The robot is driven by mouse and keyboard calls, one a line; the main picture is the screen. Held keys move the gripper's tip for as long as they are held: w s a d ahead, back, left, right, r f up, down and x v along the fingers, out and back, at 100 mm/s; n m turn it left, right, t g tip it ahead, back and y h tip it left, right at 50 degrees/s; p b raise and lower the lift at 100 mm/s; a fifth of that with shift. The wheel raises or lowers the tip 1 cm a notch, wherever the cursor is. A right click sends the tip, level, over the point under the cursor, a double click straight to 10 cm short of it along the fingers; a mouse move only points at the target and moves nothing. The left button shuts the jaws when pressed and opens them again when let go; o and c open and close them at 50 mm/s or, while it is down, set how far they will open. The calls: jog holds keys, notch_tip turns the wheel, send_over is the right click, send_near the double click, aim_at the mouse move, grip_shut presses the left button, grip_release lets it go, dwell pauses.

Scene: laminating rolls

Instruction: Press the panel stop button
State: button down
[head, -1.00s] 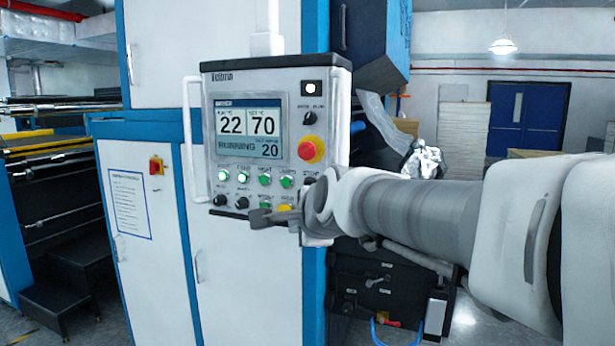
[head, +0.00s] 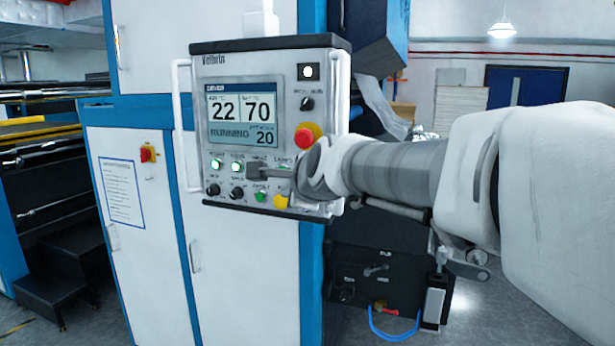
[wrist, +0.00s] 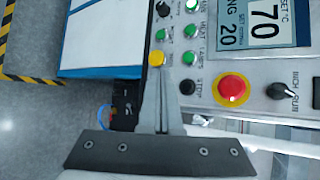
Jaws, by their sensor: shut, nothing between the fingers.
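In the wrist view the stop button (wrist: 188,87) is a small black round button with a "STOP" label beside it, on the light control panel (wrist: 214,62). In the head view my wrist and gripper hide it; the panel (head: 190,120) itself shows there. My gripper (head: 250,171) is shut and empty in front of the panel's button rows. In the wrist view its fingertips (wrist: 159,72) are just below the yellow button and left of the stop button. I cannot tell how far they are from the panel face.
A large red emergency knob (wrist: 231,89) with a yellow collar is right of the stop button in the wrist view. Green buttons (wrist: 188,58) and a yellow button (wrist: 156,58) are close by. A white handle bar (head: 182,125) runs along the panel's left side.

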jog(key=w+d+b, duration=0.1)
jog(key=w+d, duration=0.1)
jog(key=w, duration=0.5)
jog(key=shift+w+d, duration=0.2)
jog(key=shift+d, duration=0.15)
jog(key=shift+w, duration=0.15)
dwell(1.6)
jog(key=shift+w+d, duration=0.15)
jog(key=shift+w, duration=0.1)
jog(key=shift+w+d, duration=0.15)
jog(key=shift+w, duration=0.25)
dwell(0.7)
dwell(0.4)
jog(key=shift+s+a, duration=0.25)
jog(key=shift+s, duration=0.55)
